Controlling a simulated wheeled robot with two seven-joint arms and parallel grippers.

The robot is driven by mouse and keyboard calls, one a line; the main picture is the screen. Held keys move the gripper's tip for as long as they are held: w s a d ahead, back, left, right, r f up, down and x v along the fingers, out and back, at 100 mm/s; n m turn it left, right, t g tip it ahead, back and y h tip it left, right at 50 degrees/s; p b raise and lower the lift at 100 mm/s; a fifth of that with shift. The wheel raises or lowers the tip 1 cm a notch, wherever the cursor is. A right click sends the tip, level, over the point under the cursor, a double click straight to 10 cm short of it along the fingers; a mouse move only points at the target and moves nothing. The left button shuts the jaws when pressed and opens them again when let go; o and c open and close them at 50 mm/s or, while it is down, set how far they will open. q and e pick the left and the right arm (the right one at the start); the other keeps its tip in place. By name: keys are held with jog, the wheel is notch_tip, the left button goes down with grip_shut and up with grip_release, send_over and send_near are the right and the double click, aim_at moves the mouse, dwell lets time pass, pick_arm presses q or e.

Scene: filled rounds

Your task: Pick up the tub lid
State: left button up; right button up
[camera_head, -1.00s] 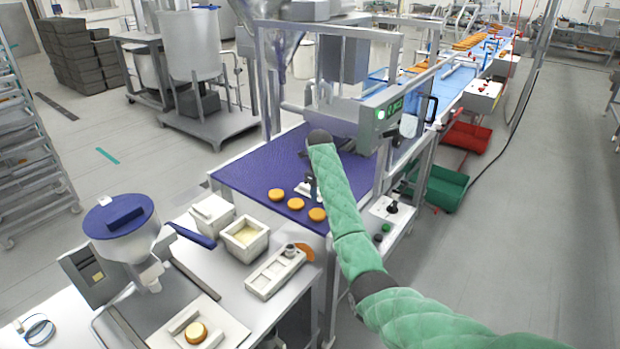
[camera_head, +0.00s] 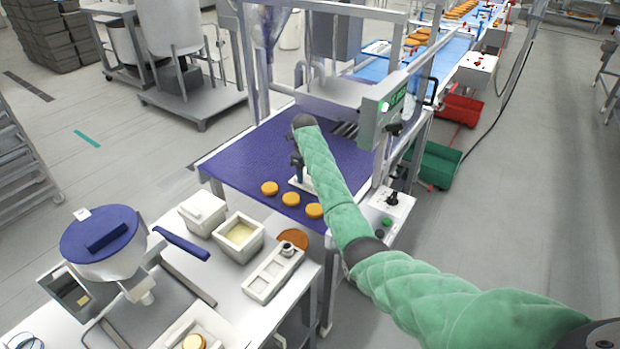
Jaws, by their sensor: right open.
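A closed off-white tub (camera_head: 203,220) stands on the steel table, and what looks like its pale lid (camera_head: 201,204) sits on top. To its right is an open tub (camera_head: 238,238) with pale yellow filling and no lid on it. My right arm, in a green sleeve, reaches in from the right. Its gripper (camera_head: 297,172) points down over the purple belt, behind and to the right of both tubs and apart from them. It is open, its fingers small and partly hidden by the arm. My left gripper is out of view.
A blue-lidded hopper (camera_head: 103,240) with a blue handle stands left of the tubs. A white tray (camera_head: 273,273) lies in front of them.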

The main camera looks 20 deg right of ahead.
jog(key=shift+s+f+p, duration=0.4)
jog(key=shift+f+p, duration=0.25)
jog(key=shift+f, duration=0.1)
jog(key=shift+w+f, duration=0.3)
jog(key=shift+f, duration=0.25)
jog(key=shift+s+r, duration=0.15)
jog(key=shift+r, duration=0.05)
jog(key=c, duration=0.8)
jog(key=shift+f, duration=0.1)
grip_shut()
